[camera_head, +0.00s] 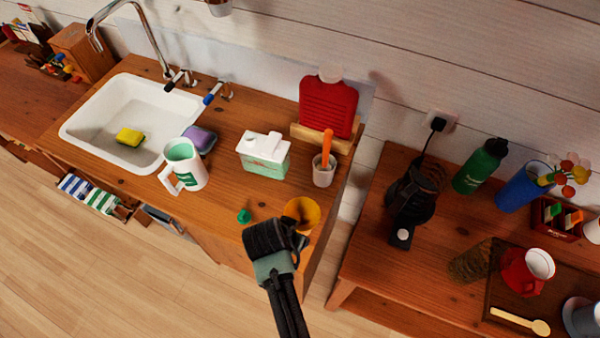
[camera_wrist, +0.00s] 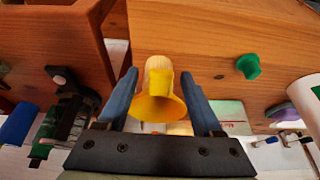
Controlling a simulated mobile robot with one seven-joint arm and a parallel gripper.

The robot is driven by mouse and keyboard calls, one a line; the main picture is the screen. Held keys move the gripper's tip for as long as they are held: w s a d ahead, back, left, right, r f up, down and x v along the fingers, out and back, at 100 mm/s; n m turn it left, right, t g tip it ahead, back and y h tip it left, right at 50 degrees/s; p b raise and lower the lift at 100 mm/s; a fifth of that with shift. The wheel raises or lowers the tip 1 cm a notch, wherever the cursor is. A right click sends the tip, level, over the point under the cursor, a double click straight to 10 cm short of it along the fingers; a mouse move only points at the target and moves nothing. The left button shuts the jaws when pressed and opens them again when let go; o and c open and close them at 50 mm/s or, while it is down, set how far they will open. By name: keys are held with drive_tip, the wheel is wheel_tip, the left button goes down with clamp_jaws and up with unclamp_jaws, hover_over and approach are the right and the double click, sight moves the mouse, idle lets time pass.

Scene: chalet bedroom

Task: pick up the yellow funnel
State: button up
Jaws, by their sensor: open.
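The yellow funnel (camera_head: 302,212) stands near the front right corner of the wooden sink counter in the head view, partly hidden by my gripper (camera_head: 290,232). In the wrist view the funnel (camera_wrist: 158,92) shows its wide mouth and narrower spout between the two blue-grey fingers of my gripper (camera_wrist: 163,95). The fingers are apart, one on each side of the funnel. I cannot tell whether either finger touches it.
A small green object (camera_head: 244,216) lies left of my gripper. A white-green box (camera_head: 264,156), a cup with an orange-handled tool (camera_head: 324,172) and a mug (camera_head: 184,168) stand behind. A gap separates the counter from the right table (camera_head: 385,275).

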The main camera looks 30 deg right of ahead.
clamp_jaws()
drive_tip(key=shift+r, duration=0.15)
